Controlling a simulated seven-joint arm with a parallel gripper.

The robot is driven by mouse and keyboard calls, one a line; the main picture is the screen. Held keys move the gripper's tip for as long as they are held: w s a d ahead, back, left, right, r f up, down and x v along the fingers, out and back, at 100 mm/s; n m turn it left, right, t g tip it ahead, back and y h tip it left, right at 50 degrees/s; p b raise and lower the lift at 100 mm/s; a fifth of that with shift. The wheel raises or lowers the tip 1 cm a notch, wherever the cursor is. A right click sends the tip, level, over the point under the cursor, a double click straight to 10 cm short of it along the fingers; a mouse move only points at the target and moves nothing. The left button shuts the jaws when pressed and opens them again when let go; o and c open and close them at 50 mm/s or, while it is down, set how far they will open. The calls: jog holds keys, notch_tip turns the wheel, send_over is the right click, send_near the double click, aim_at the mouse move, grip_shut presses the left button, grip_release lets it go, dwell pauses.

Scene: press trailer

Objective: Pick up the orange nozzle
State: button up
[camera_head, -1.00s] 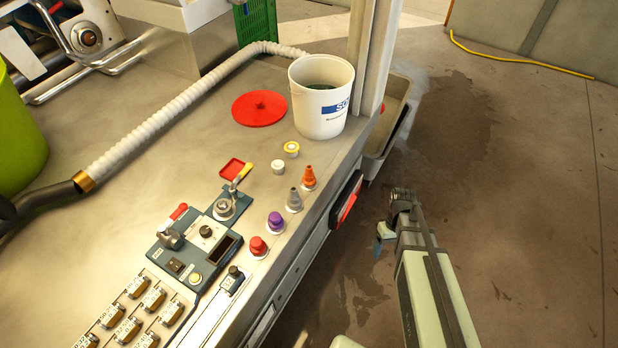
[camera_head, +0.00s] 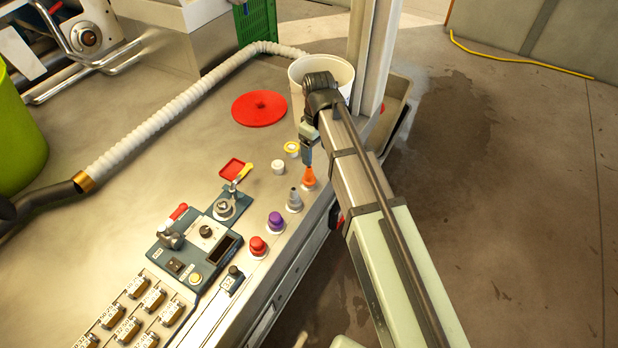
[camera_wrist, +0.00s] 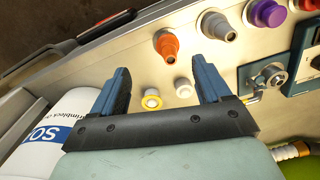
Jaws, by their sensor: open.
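The orange nozzle (camera_head: 309,178) stands upright on the metal bench near its right edge, in line with a grey nozzle (camera_head: 294,200). My gripper (camera_head: 307,152) is above and just behind the orange nozzle in the head view, its finger covering the nozzle's tip area. In the wrist view the orange nozzle (camera_wrist: 167,44) lies beyond the fingertips, between their lines and nearer the left finger. I cannot tell whether a finger touches the nozzle.
A purple cap (camera_head: 275,222) and red cap (camera_head: 258,246) continue the row. A yellow-ringed cap (camera_head: 291,149) and white cap (camera_head: 278,167) stand close by. A white bucket (camera_head: 298,80) is partly hidden behind my arm. A red lid (camera_head: 259,109) lies flat.

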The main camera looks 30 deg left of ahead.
aim_at(309, 173)
jog(key=shift+n, duration=0.3)
jog(key=shift+s+a+f, duration=0.2)
jog(key=shift+a+f, duration=0.1)
jog(key=shift+f, duration=1.55)
jog(key=shift+s+a+f, duration=0.2)
jog(key=shift+a+f, duration=0.1)
jog(key=shift+f, duration=1.5)
jog(key=shift+s+a+f, duration=0.2)
jog(key=shift+a+f, duration=0.1)
jog(key=shift+f, duration=1.55)
jog(key=shift+c, duration=0.3)
jog(key=c, duration=1.1)
jog(key=shift+r, duration=0.2)
jog(key=shift+c, duration=0.3)
